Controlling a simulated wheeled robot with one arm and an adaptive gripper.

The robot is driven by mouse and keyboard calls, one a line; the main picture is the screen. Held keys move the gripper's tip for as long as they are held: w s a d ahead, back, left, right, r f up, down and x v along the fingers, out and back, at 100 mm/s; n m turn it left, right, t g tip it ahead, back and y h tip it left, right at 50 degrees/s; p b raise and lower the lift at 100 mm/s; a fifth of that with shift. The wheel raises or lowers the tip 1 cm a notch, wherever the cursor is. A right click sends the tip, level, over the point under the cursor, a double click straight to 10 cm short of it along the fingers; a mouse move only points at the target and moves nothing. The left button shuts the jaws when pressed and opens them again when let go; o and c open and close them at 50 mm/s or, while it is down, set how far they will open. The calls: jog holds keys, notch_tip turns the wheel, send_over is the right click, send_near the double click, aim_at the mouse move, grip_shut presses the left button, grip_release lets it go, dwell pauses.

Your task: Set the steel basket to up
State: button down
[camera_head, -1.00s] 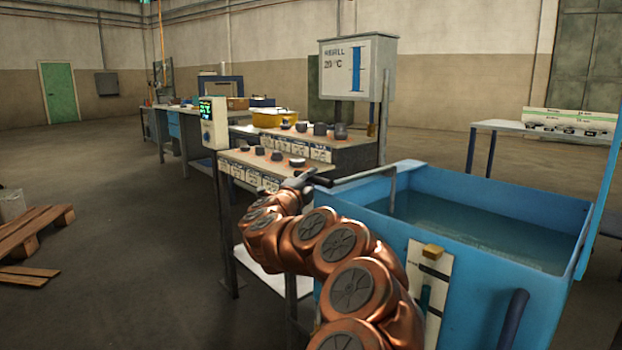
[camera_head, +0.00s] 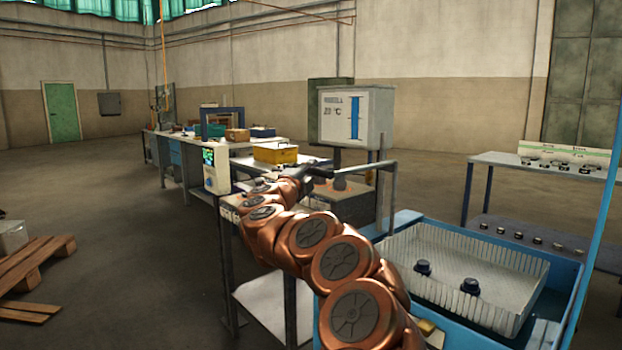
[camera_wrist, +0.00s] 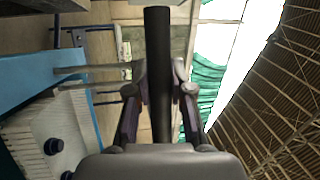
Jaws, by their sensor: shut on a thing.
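The steel basket (camera_head: 512,312), a pale perforated tray with ribbed walls, sits high in the blue tank (camera_head: 402,220), near its rim. Two dark pieces, one (camera_head: 423,267) to the left and one (camera_head: 470,287) nearer, rest in it. A grey bar (camera_head: 368,166) runs from above the tank's left side to a black handle. My gripper (camera_head: 312,168) is shut on this handle, small and partly hidden in the head view. The wrist view shows the black handle (camera_wrist: 158,45) between the two fingers of my gripper (camera_wrist: 159,90), with the basket (camera_wrist: 40,140) at lower left.
A gauge box (camera_head: 356,118) stands behind the bar. A bench with a yellow bin (camera_head: 275,153) and a control box with a green display (camera_head: 215,168) are left of it. A rack (camera_head: 515,162) stands at right. Pallets (camera_head: 35,245) lie on the left floor.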

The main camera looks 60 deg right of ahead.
jog(key=shift+r+p, duration=0.5)
jog(key=shift+r, duration=1.05)
jog(key=c, duration=1)
grip_release()
jog(key=shift+f, duration=0.2)
jog(key=shift+f, duration=0.1)
jog(key=shift+a+f, duration=0.1)
jog(key=shift+a, duration=0.3)
jog(key=shift+v, duration=5.6)
